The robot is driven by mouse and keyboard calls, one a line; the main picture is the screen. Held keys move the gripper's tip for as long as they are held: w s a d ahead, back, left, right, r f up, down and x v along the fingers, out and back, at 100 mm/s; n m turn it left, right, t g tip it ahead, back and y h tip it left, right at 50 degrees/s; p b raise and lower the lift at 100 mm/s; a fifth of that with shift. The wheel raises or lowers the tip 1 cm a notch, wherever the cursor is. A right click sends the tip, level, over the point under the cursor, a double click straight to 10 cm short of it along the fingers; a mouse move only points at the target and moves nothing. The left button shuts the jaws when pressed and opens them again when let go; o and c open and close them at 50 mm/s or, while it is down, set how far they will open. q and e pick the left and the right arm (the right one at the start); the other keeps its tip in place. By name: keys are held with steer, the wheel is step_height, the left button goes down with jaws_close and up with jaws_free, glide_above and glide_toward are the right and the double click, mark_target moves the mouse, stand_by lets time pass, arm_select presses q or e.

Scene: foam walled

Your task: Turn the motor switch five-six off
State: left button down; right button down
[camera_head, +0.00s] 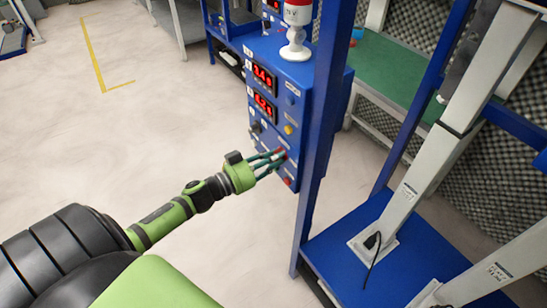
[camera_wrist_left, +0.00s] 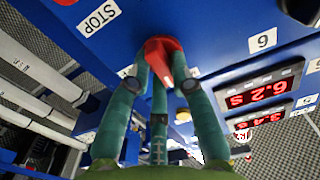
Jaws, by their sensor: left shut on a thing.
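The motor switch is a red knob (camera_head: 280,152) low on the front of a blue control panel (camera_head: 268,125). In the left wrist view the red knob (camera_wrist_left: 163,50) sits between my green fingers, near a "6" label (camera_wrist_left: 262,40) and a "STOP" label (camera_wrist_left: 99,17). My left gripper (camera_head: 277,159) is shut on this knob, with its fingertips at the panel face. It also shows in the left wrist view (camera_wrist_left: 160,78). The fingers hide part of the knob, and I cannot read its setting. My right gripper is not in view.
Red digital displays (camera_head: 263,78) are above the knob. A yellow button (camera_head: 289,130) and a lower red button (camera_head: 288,182) are close by. A blue post (camera_head: 322,120) stands just right of the panel. The pale floor (camera_head: 170,110) left of the panel is clear.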

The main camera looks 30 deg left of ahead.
arm_select(q)
steer(key=shift+f+m+b, duration=0.15)
steer(key=shift+m+b, duration=0.2)
steer(key=shift+m, duration=2.55)
steer(key=shift+f+m+b, duration=0.2)
steer(key=shift+m+b, duration=0.2)
steer(key=shift+m, duration=2.5)
steer(key=shift+f+m+b, duration=0.15)
steer(key=shift+m+b, duration=0.2)
steer(key=shift+m, duration=2.55)
steer(key=c, duration=1.1)
jaws_free()
steer(key=v, duration=1.2)
